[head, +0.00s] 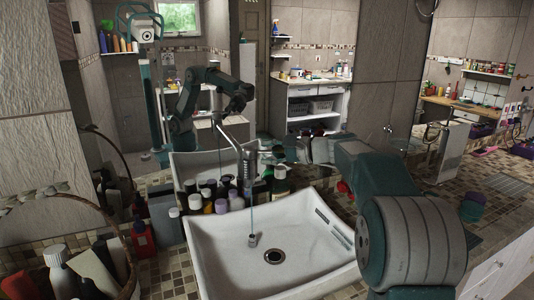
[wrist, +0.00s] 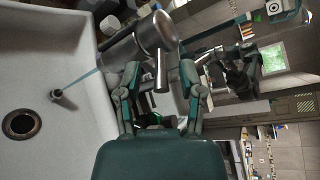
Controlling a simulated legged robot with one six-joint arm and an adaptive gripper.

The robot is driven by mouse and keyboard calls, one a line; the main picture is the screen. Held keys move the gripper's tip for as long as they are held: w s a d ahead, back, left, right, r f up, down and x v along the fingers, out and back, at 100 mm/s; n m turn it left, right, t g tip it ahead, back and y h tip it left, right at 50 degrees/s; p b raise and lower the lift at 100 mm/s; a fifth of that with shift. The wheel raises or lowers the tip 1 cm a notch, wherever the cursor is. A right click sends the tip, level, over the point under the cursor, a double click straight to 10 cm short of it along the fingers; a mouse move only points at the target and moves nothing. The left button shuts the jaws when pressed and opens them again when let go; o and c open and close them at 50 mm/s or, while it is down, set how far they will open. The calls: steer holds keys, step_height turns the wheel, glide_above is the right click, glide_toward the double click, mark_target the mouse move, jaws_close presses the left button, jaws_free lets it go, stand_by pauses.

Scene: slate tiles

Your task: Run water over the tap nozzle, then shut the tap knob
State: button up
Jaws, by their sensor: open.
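The metal tap (head: 246,172) stands at the back of the white sink, with a thin blue stream of water falling from it. The stream reaches a small grey nozzle (head: 252,240) lying in the basin, which also shows in the wrist view (wrist: 56,95). In the wrist view the tap's rounded metal head (wrist: 155,34) is just ahead of my fingers. Its thin rod-like knob (wrist: 162,76) points back between them. My gripper (wrist: 160,68) is open, one finger on each side of the rod; I cannot tell whether either touches it. In the head view my gripper is not clearly visible.
The sink (head: 207,240) has a dark round drain (head: 274,256) right of the nozzle. Several capped bottles (head: 208,200) crowd behind its rim. A basket of bottles (head: 75,262) stands at left. A wall mirror behind reflects my arm and the room.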

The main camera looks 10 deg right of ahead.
steer(key=shift+w+a, duration=0.15)
steer(key=shift+a, duration=0.05)
steer(key=shift+c, duration=0.3)
jaws_close()
steer(key=shift+w+n+g+y, duration=0.4)
steer(key=shift+n+g, duration=0.4)
steer(key=shift+g, duration=0.2)
steer(key=shift+w+n+g+y, duration=0.3)
steer(key=shift+n+g+y, duration=0.1)
steer(key=shift+n+g, duration=0.5)
steer(key=shift+w+n+g+y, duration=0.4)
steer(key=shift+n+g, duration=0.3)
steer(key=shift+g, duration=0.8)
